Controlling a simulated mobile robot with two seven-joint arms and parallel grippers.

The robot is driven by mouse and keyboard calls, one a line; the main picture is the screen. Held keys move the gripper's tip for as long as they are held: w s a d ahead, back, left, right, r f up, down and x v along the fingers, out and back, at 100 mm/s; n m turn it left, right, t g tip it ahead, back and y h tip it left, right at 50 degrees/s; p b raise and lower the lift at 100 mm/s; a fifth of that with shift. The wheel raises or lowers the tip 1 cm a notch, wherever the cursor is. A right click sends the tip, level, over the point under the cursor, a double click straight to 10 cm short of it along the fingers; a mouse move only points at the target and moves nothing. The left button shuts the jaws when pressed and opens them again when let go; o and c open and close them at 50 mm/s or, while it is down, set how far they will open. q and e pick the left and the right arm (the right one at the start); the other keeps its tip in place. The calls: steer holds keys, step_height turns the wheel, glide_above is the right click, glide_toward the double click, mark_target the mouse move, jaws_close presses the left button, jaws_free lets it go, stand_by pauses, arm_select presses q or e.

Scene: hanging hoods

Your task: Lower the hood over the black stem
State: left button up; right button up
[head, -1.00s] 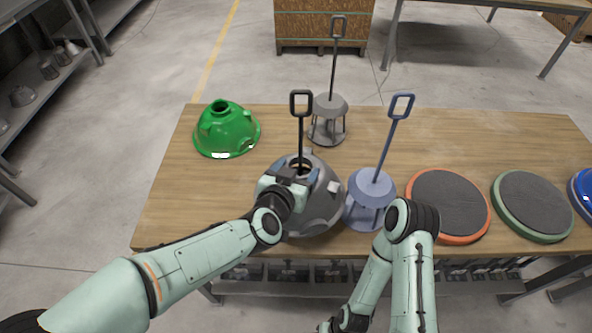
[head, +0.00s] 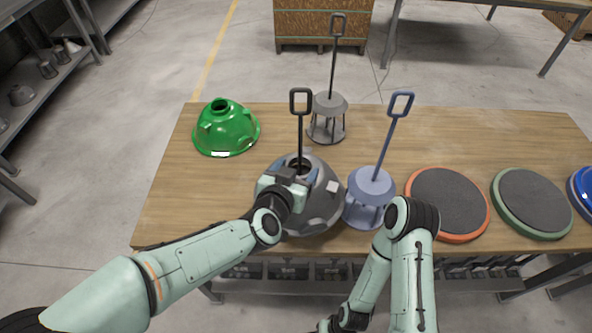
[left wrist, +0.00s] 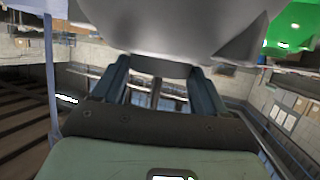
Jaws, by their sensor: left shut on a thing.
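The dark grey dome hood (head: 322,208) is near the front edge of the table, with the black stem (head: 300,130) rising through its top opening. The stem's looped handle stands well above the hood; its lower part is hidden inside. My left gripper (head: 290,178) is shut on the hood near its top, on the left side of the opening. In the left wrist view, the fingers (left wrist: 158,85) close on a grey part below the hood's pale underside or wall (left wrist: 180,30). Whether the hood touches the table is unclear.
A blue-grey stand with a tall handle (head: 370,188) is close against the hood's right side. A grey stand (head: 328,112) is behind. A green hood (head: 226,130) sits at the back left. Orange-rimmed (head: 447,203) and green-rimmed (head: 532,203) discs lie right. The table's left front (head: 170,215) is clear.

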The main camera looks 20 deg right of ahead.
arm_select(q)
steer(key=shift+f, duration=0.25)
stand_by(0.4)
steer(key=o, duration=1.8)
steer(key=shift+f, duration=0.1)
steer(key=p+v, duration=0.2)
steer(key=v, duration=1.1)
steer(key=shift+p, duration=0.4)
steer(key=shift+s+a, duration=0.1)
steer(key=shift+s, duration=0.05)
